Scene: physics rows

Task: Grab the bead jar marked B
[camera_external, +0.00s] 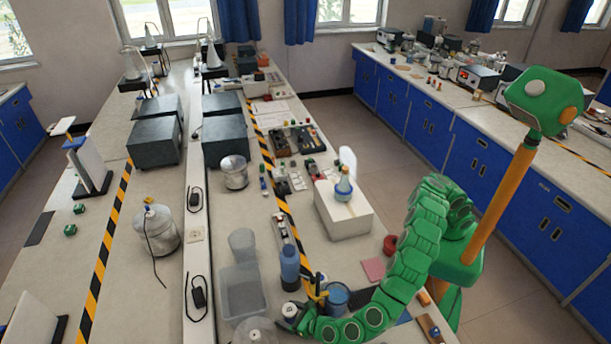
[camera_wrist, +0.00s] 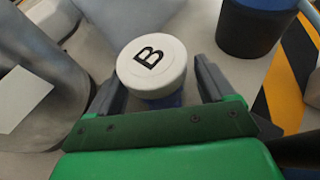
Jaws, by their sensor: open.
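The bead jar marked B (camera_wrist: 150,66) stands upright in the wrist view, its white lid with a black B facing the camera and a bit of blue body below. My gripper (camera_wrist: 155,84) is open, with one dark finger on each side of the jar and gaps showing between the fingers and the lid. The jar's lower part is mostly hidden by the lid and my gripper. In the external view my gripper (camera_external: 296,322) is low over the bench's near end, beside a small white-lidded jar (camera_external: 290,310).
A blue bottle (camera_external: 289,264) stands just behind the jar, and a blue container (camera_external: 337,297) is to its right. A clear bin (camera_external: 240,291) is to the left. In the wrist view, a grey cylinder (camera_wrist: 38,105) is close at left and a dark blue container (camera_wrist: 248,30) at upper right.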

